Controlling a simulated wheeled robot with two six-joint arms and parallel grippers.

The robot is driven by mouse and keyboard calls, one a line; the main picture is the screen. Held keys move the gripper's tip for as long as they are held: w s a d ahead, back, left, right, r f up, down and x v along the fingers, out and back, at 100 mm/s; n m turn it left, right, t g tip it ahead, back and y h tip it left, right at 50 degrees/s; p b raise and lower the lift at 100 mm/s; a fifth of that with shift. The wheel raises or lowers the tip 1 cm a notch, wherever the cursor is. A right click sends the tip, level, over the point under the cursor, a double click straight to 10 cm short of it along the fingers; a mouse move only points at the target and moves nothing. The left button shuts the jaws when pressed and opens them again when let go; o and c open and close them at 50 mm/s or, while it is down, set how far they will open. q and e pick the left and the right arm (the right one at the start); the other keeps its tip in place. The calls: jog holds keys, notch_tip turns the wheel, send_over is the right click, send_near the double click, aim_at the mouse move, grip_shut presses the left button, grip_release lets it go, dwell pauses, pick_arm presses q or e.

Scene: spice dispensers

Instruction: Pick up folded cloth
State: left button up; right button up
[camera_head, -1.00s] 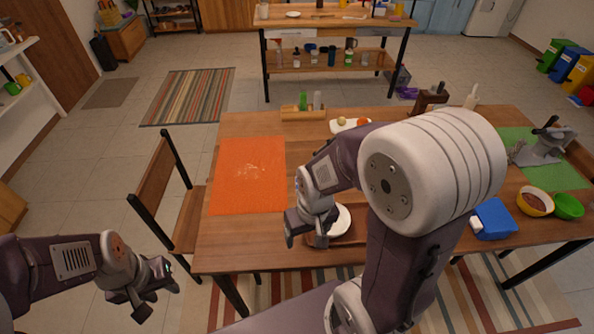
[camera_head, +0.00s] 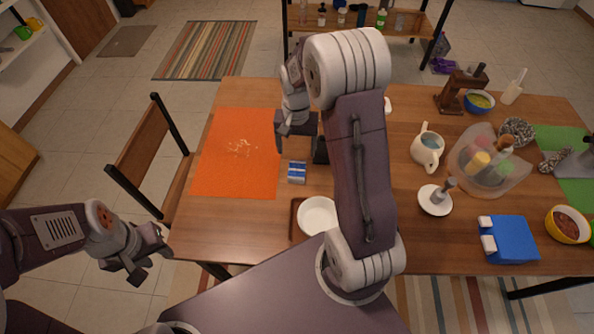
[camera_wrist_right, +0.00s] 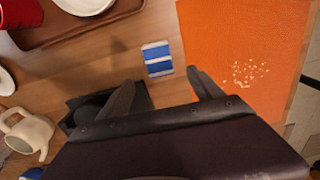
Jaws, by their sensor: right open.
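A small blue-and-white striped block, which looks like the folded cloth (camera_head: 297,172), lies flat on the wooden table just right of an orange mat (camera_head: 215,180). In the right wrist view the cloth (camera_wrist_right: 157,58) sits just beyond and between the spread fingertips. My right gripper (camera_head: 296,138) is open and empty, above the table on the far side of the cloth, apart from it. It also shows at the bottom of the right wrist view (camera_wrist_right: 160,80). My left gripper (camera_head: 152,267) is open and empty, off the table's left edge.
A black object (camera_head: 320,152) lies beside the cloth, partly hidden by my right arm. A white bowl (camera_head: 318,214) stands on a brown tray (camera_head: 296,228) nearby. A teapot (camera_head: 427,148) and a blue box-like item (camera_head: 515,239) are further right. Crumbs (camera_head: 241,149) lie on the mat.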

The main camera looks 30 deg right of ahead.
aim_at(297, 169)
jog(key=f, duration=0.3)
jog(key=shift+s+a+f, duration=0.15)
jog(key=shift+s+f, duration=0.05)
jog(key=shift+w+f, duration=0.1)
jog(key=shift+f, duration=0.25)
jog(key=f, duration=0.2)
jog(key=f+b, duration=0.1)
jog(key=f, duration=0.1)
jog(key=shift+s, duration=0.3)
jog(key=shift+w+f, duration=0.1)
jog(key=shift+f, duration=0.3)
jog(key=c, duration=1.4)
jog(key=shift+r, duration=0.65)
notch_tip(297, 169, up, 3)
jog(key=shift+p, duration=0.35)
jog(key=s+a+r, duration=0.3)
jog(key=s+r, duration=0.3)
jog(key=s, duration=0.5)
jog(key=shift+a+r, duration=0.4)
